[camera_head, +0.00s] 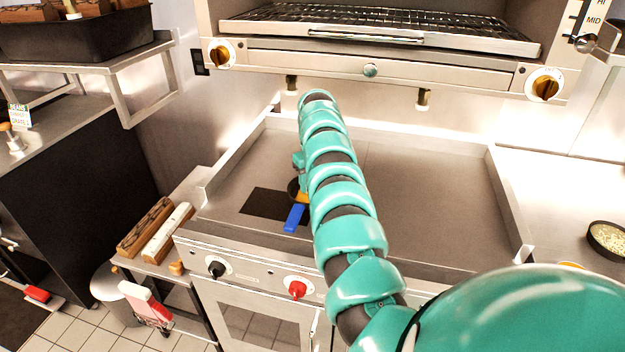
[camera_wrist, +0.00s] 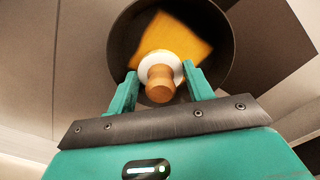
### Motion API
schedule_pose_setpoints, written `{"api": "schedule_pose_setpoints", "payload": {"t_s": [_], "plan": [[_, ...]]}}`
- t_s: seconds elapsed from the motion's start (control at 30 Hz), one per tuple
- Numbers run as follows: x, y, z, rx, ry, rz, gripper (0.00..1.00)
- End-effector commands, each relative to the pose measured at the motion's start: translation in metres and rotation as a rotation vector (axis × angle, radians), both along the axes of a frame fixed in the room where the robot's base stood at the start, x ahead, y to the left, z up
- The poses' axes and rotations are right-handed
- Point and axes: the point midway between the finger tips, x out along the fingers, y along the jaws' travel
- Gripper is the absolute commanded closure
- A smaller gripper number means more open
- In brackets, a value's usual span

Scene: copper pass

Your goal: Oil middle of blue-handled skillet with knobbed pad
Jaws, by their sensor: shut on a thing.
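The skillet (camera_wrist: 212,82) is a round dark pan on the flat steel cooktop. In the head view its blue handle (camera_head: 294,217) points toward the front edge, and my arm hides most of the pan. The knobbed pad (camera_wrist: 187,32) is a yellow square with a white disc and a wooden knob (camera_wrist: 160,84). My gripper (camera_wrist: 160,82) is shut on the wooden knob. In the wrist view the pad lies within the pan's outline, toward its middle. I cannot tell whether it touches the pan floor. In the head view my arm hides the gripper's fingertips.
A black rectangle (camera_head: 262,203) lies on the cooktop (camera_head: 420,200) left of the pan. A salamander grill (camera_head: 370,70) hangs above the back. Raised steel walls edge the cooktop at the sides and back. A bowl (camera_head: 607,238) stands on the right counter. The cooktop's right half is clear.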

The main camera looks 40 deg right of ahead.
Motion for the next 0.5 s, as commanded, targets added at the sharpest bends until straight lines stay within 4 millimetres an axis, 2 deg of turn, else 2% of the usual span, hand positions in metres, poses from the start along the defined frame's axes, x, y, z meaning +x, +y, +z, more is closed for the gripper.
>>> {"api": "schedule_pose_setpoints", "payload": {"t_s": [0.27, 0.5], "plan": [[0.0, 0.0, 0.001, 0.0, 0.0, 0.0, 0.67], [0.0, 0.001, 0.018, 0.001, 0.001, 0.001, 0.67]]}}
